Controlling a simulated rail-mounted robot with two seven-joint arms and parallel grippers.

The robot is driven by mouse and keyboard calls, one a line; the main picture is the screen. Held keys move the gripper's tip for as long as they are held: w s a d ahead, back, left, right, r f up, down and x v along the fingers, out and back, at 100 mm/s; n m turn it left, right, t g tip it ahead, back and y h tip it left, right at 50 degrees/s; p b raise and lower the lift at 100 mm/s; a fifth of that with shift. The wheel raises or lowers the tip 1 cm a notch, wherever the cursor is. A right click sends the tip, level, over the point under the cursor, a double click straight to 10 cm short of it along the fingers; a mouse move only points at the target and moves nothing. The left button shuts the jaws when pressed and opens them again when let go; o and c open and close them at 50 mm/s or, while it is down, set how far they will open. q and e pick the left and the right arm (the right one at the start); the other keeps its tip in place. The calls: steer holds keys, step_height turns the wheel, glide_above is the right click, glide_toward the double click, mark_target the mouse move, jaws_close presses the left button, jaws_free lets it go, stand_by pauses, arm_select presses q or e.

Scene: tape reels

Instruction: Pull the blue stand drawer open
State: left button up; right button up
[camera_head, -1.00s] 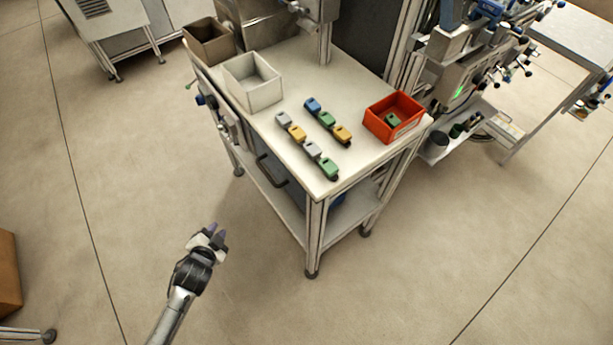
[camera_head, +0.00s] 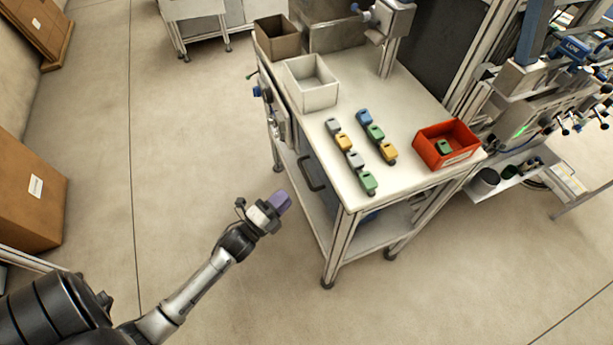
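A small blue patch (camera_head: 370,217) is partly visible under the worktable top, mostly hidden by the frame and shelf. A blue upright part (camera_head: 535,32) stands at the machine on the right. My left gripper (camera_head: 281,201), with purple fingertips, is over the floor in front of the worktable's left side, apart from it. Its fingers overlap in this view, so their gap cannot be seen. I see nothing held in it. My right gripper is not in view.
The worktable (camera_head: 335,108) carries a white bin (camera_head: 311,95), a brown bin (camera_head: 277,45), a red bin (camera_head: 447,158) and several coloured blocks. A dark handle (camera_head: 311,174) shows below its left edge. A cardboard box (camera_head: 28,195) stands at left. The floor between is clear.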

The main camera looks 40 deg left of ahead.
mark_target(306, 176)
arm_select(q)
steer(key=w, duration=0.3)
steer(key=w+r, duration=0.1)
steer(key=w, duration=0.2)
steer(key=w+b, duration=0.1)
steer(key=w, duration=0.2)
steer(key=shift+w+d+r, duration=0.2)
steer(key=shift+d+r, duration=0.1)
steer(key=shift+c, duration=0.3)
jaws_close()
